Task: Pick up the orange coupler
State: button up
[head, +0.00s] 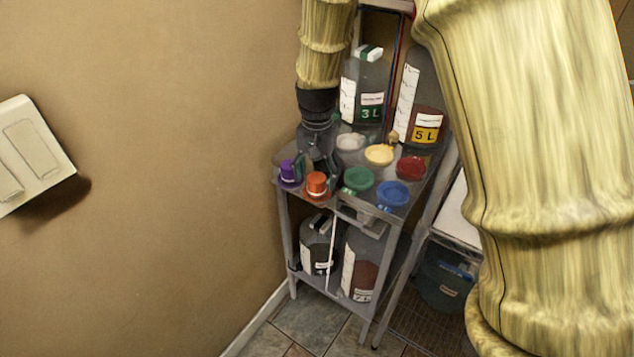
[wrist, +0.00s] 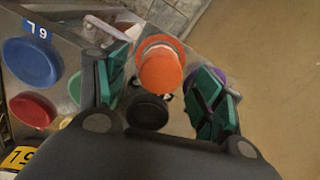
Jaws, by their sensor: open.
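The orange coupler (head: 316,184) stands upright near the front left corner of the metal shelf top. In the wrist view the orange coupler (wrist: 160,70) shows from above, between and just beyond the two green-padded fingers. My gripper (head: 318,165) is above and behind it in the head view, pointing down. My gripper (wrist: 168,88) is open and holds nothing. I cannot tell whether a finger touches the coupler.
A purple coupler (head: 289,173) stands close on the left. Green (head: 358,179), blue (head: 393,193), red (head: 411,167) and yellow (head: 379,154) lids lie to the right. Labelled 3 L (head: 366,90) and 5 L (head: 420,100) containers stand behind. A wall (head: 150,180) bounds the left.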

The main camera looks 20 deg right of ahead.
aim_at(317, 177)
jog(key=shift+w+f+p, duration=0.15)
jog(key=shift+f+p, duration=0.15)
jog(key=shift+f, duration=1.3)
jog(key=c, duration=1.2)
jog(key=shift+r, duration=0.1)
